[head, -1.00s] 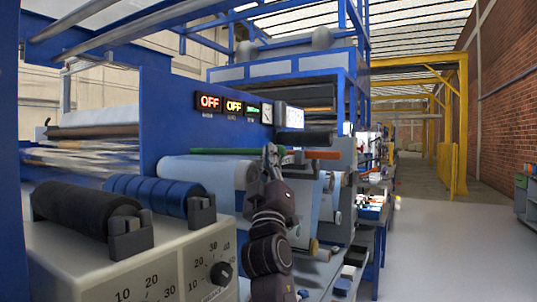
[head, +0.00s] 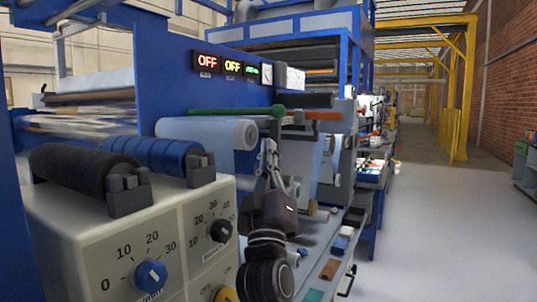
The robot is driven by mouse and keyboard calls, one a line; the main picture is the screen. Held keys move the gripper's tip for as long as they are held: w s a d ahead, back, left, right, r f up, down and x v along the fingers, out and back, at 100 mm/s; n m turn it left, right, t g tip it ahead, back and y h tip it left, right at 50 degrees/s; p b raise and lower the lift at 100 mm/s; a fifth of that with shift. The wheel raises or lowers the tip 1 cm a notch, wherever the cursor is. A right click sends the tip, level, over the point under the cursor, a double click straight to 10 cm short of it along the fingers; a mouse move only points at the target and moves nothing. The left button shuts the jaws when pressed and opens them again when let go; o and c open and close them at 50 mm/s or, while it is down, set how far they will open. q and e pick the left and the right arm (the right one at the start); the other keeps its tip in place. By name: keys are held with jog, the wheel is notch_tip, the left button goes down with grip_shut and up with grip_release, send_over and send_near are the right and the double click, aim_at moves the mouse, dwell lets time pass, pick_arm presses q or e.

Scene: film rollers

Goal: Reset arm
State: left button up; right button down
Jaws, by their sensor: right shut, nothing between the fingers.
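My right gripper (head: 268,152) points upward near the middle of the head view, its fingers together with nothing between them. My dark right arm rises below it from the bottom edge. The gripper stands in front of the film machine, apart from the white film roller (head: 208,131) as far as I can tell. My left gripper does not show.
At front left is a beige control box (head: 85,240) with a blue knob (head: 150,275), a black knob (head: 221,231), a black roller (head: 75,168) and a blue roller (head: 150,155). A low shelf (head: 318,272) holds small items. Open floor (head: 450,230) lies to the right.

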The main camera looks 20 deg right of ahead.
jog(key=shift+s+a+f, duration=0.15)
jog(key=shift+s+a, duration=0.05)
jog(key=shift+s, duration=0.1)
